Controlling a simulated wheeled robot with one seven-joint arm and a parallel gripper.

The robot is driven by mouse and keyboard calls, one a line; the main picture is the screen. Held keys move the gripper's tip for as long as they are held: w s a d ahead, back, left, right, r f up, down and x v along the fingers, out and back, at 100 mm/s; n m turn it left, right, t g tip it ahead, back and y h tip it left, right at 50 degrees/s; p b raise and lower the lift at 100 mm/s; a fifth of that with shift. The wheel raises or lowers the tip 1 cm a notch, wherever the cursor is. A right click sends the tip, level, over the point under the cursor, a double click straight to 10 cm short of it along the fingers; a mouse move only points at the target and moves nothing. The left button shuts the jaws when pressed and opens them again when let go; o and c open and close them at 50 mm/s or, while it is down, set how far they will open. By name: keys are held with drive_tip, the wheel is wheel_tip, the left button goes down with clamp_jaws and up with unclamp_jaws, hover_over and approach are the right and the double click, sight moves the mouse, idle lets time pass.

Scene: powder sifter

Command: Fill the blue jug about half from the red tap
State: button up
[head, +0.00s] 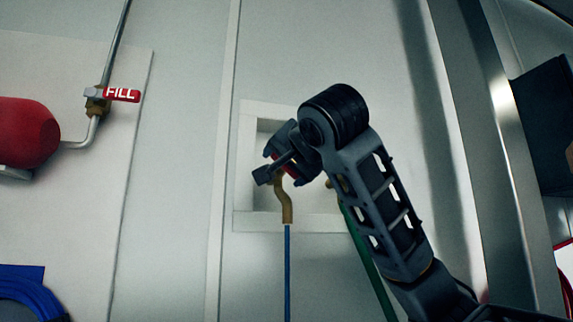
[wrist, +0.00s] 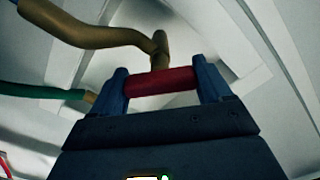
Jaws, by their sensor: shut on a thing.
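The red tap handle (wrist: 160,81) lies between the two fingers of my gripper (wrist: 162,88), which is shut on it. It joins a brass tap body (wrist: 160,48) in the wrist view. In the head view my gripper (head: 275,170) is at a square wall recess, and only a sliver of red shows beside it. The curved brass spout (head: 287,203) hangs below my gripper. A thin straight blue line (head: 287,270) runs down from its mouth; I cannot tell whether it is water or a hose. I cannot make out the blue jug in either view.
A green hose (head: 368,262) runs down behind my arm. On the left wall panel are a red cylinder (head: 25,133), a pipe and a red lever marked FILL (head: 122,95). A blue coiled thing (head: 28,295) is cut off at lower left. The recess frame (head: 244,170) surrounds the tap.

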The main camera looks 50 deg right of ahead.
drive_tip(key=shift+c, duration=1)
drive_tip(key=shift+f, duration=0.1)
drive_tip(key=shift+a+f+n+b, duration=0.1)
drive_tip(key=shift+n+b, duration=0.3)
drive_tip(key=shift+n, duration=0.1)
drive_tip(key=n, duration=0.3)
drive_tip(key=shift+n, duration=1.9)
